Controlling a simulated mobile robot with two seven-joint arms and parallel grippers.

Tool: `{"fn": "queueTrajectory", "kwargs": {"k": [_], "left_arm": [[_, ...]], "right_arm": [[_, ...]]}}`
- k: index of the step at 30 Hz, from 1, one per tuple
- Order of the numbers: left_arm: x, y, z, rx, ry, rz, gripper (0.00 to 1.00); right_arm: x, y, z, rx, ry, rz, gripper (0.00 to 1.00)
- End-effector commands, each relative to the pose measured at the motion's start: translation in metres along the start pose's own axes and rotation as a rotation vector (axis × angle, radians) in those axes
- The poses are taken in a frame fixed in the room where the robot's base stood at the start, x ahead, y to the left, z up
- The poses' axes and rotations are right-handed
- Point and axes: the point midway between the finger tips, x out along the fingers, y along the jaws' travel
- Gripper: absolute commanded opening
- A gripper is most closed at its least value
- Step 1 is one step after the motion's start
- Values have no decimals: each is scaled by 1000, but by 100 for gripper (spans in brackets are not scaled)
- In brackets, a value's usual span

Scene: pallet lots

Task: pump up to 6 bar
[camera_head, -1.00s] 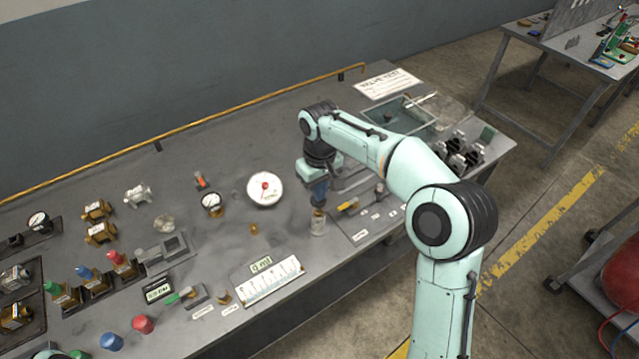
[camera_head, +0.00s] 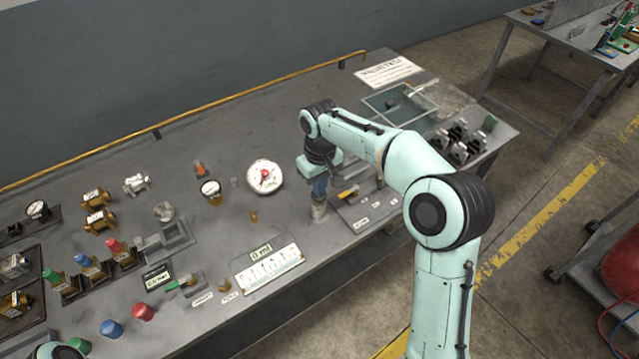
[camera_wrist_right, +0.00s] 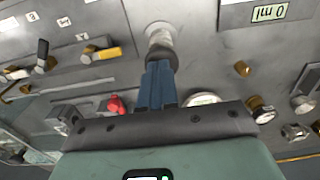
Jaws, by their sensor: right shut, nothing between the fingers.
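A round white gauge (camera_head: 264,176) with a red needle stands on the bench; its figures are too small to read. A small pale upright cylinder (camera_head: 319,213), which looks like the pump, stands to the right of it. It also shows in the right wrist view (camera_wrist_right: 159,36), with a dark top. My right gripper (camera_head: 320,192) points down over the cylinder. Its blue fingers (camera_wrist_right: 158,78) are shut with nothing between them, and their tips are at the dark top, which they partly hide. I cannot tell whether they touch it. My left gripper is out of view.
A scale panel with a small display (camera_head: 268,269) lies at the bench front. A plate with a yellow-handled valve (camera_head: 349,192) is right of the cylinder. A clear bin (camera_head: 398,105) stands behind. Several valves and fittings crowd the bench's left side.

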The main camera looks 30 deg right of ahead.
Motion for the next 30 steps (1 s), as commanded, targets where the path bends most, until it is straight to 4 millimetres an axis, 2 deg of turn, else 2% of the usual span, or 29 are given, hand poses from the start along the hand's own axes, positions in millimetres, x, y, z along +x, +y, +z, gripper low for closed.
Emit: {"fn": "queueTrajectory", "kwargs": {"k": [2,8,18,24,30], "left_arm": [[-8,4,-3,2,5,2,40],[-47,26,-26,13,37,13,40],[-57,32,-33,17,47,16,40],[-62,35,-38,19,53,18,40],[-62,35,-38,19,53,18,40]], "right_arm": [[-4,-1,2,0,-18,-3,0],[-50,0,-10,-2,-1,0,0],[-119,1,-8,0,1,1,0],[-138,1,-8,-1,0,1,0],[-141,1,-7,-1,-2,0,0]]}}
